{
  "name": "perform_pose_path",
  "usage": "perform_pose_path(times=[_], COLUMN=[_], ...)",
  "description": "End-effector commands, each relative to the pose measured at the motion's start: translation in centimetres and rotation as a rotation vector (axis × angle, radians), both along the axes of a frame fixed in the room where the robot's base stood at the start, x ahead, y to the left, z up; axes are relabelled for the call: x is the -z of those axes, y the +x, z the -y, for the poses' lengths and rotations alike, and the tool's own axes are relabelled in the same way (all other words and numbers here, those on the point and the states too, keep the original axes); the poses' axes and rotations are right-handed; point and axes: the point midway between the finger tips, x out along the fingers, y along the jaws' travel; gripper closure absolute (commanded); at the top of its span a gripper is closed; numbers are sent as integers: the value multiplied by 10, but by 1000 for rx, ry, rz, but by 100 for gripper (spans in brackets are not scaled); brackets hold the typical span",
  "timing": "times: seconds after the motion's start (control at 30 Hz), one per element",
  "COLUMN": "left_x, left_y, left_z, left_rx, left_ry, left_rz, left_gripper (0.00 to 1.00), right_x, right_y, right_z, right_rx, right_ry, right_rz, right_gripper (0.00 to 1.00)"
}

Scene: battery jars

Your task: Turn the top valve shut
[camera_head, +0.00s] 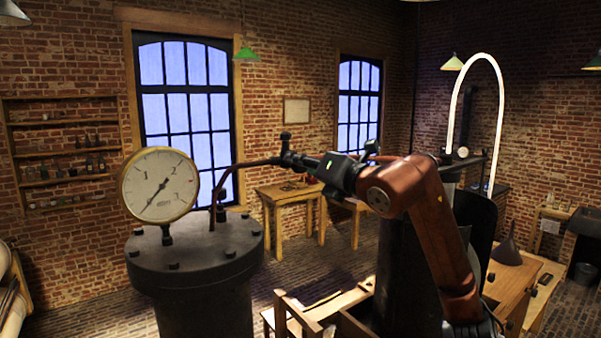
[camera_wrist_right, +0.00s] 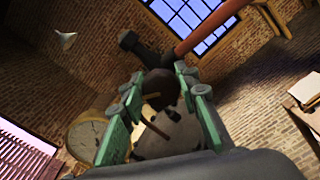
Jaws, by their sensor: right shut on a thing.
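The pipe rises from the bolted lid of a dark iron vessel (camera_head: 193,252). My right gripper (camera_head: 297,160) reaches in from the right and is shut on the valve. In the right wrist view, the green-padded fingers (camera_wrist_right: 160,105) stand on both sides of a dark round part of the valve (camera_wrist_right: 158,84). The dark valve body shows just beyond it (camera_wrist_right: 138,48). The fingers partly hide the grip. My left gripper is not in view.
A round brass-rimmed gauge (camera_head: 158,185) stands on the vessel lid, left of the pipe. A wooden table (camera_head: 287,193) stands behind by the windows. A glowing arched tube (camera_head: 485,58) and a wooden bench (camera_head: 515,285) are at the right.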

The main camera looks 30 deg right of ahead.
Motion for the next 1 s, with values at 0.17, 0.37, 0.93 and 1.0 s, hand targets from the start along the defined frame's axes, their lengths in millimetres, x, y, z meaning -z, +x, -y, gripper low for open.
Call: perform_pose_path(times=[0.17,0.37,0.93,1.0], left_x=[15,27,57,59], left_y=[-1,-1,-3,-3], left_z=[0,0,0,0], left_rx=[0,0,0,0], left_ry=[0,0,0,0], left_rz=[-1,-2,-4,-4], left_gripper=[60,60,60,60], right_x=[1,1,3,3], right_y=[-1,0,0,0], right_z=[1,2,3,3], right_rx=[1,0,1,0], right_ry=[168,357,843,884], right_rz=[-9,-23,-62,-65], right_gripper=[95,95,95,95])
